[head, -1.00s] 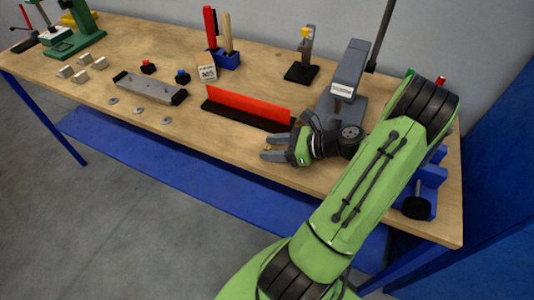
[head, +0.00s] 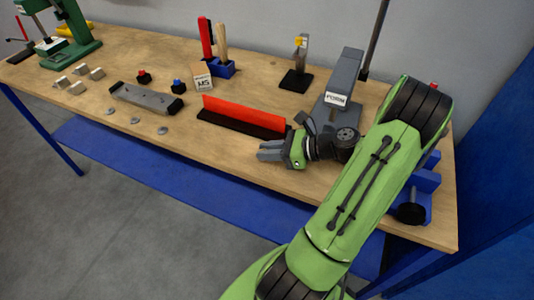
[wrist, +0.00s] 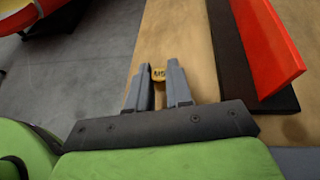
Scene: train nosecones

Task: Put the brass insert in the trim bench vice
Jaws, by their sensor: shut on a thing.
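The brass insert (wrist: 158,74) is a small yellow piece with dark lettering, seen between my fingertips in the wrist view. My gripper (wrist: 159,84) is shut on it, low over the wooden bench near its front edge. In the head view my gripper (head: 264,151) points left, in front of the red strip, and its fingers hide the insert. A blue vice-like fixture (head: 425,180) with a black knob (head: 411,213) sits at the right end of the bench. My arm covers part of it, and its jaws cannot be made out.
A red upright strip on a black base (head: 245,116) stands just behind my gripper. A grey press marked FORM (head: 345,75) stands right of it. A grey bar fixture (head: 147,97), several metal blocks and washers lie left. The bench front (head: 215,155) is clear.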

